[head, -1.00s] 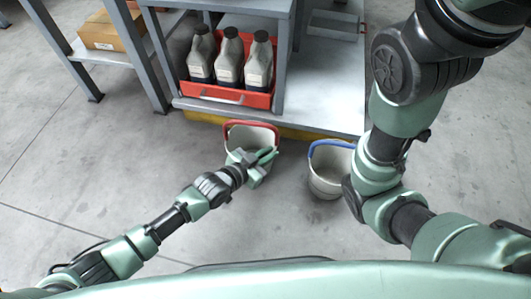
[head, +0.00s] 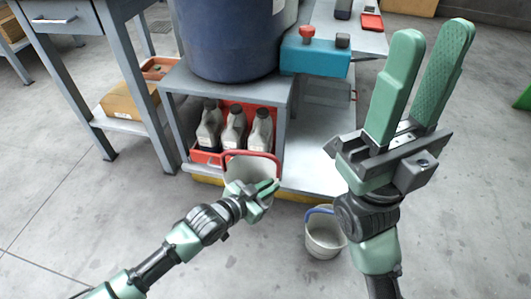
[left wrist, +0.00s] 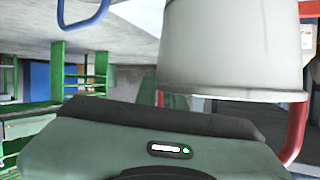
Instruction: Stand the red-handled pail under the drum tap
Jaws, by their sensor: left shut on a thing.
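The red-handled pail (head: 237,173) is pale grey, with its red handle raised, in front of the lower shelf. My left gripper (head: 266,188) is shut on it at its near side. The gripper hides part of the pail, and I cannot tell which part it grips. In the left wrist view the pail (left wrist: 235,50) looks upside down and large, with its red handle at the lower right. The big dark blue drum (head: 225,42) stands on the grey stand; I cannot make out its tap. My right gripper (head: 432,38) is open, empty and raised at the right.
A blue-handled pail (head: 325,238) stands on the floor to the right. A red tray (head: 205,157) with grey bottles (head: 234,130) sits under the drum stand (head: 172,82). A teal box with a red knob (head: 316,60) is beside the drum. Floor at left is free.

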